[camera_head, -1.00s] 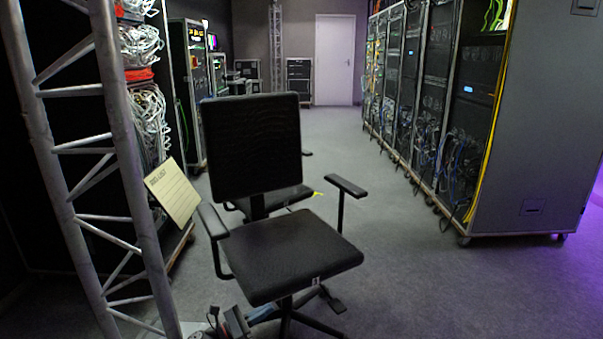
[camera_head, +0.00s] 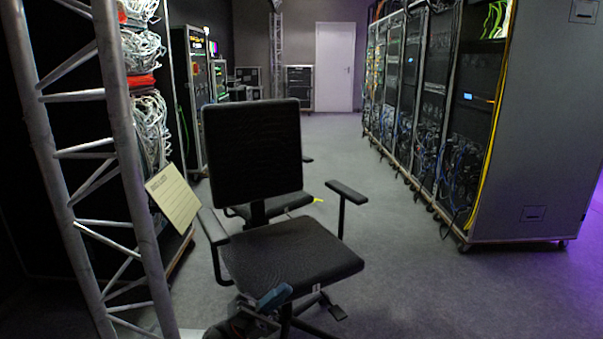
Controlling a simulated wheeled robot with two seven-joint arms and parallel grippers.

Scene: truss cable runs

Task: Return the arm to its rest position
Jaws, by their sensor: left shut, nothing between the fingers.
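My left gripper (camera_head: 258,312) shows low in the picture, in front of the office chair's seat edge. It is shut and holds nothing. Dark and blue parts of my left arm show around it, and the rest runs out of the bottom edge. It overlaps the front left corner of the seat in the picture; I cannot tell whether they touch. My right gripper is not in view.
A black office chair (camera_head: 290,252) stands close in front. A metal truss (camera_head: 140,200) rises at the left, with a cream note card (camera_head: 173,196) beside it. Cabled racks (camera_head: 470,120) line the right. Grey floor (camera_head: 420,270) is free right of the chair.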

